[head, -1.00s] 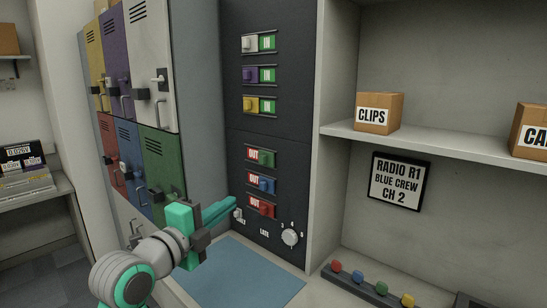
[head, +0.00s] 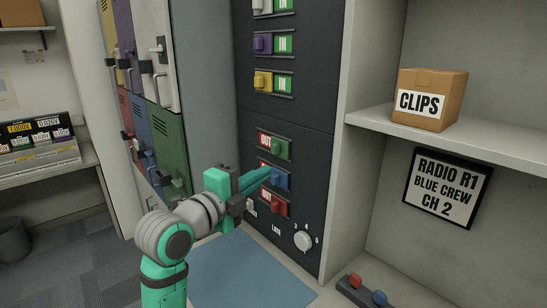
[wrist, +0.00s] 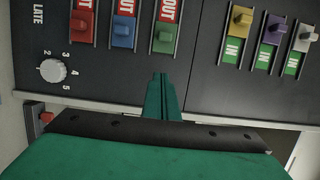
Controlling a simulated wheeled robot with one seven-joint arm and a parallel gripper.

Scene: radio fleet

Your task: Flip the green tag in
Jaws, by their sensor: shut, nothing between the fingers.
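The green tag (head: 281,149) is in the upper row of the lower group on the dark board, its slot showing a red OUT label at left. It also shows in the wrist view (wrist: 163,40), turned sideways, with OUT above it. My gripper (head: 267,171) is shut and empty. In the head view its tips overlap the blue tag's row, just below the green tag, and hide the blue OUT label. In the wrist view the tips (wrist: 161,76) appear just below the green tag's slot. I cannot tell whether they touch the board.
The blue tag (head: 280,179) and red tag (head: 280,206) are close below, both at OUT. The yellow tag (head: 263,81) and purple tag (head: 263,43) above show IN. A white dial (head: 303,240) is lower right. A shelf wall stands right, lockers left.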

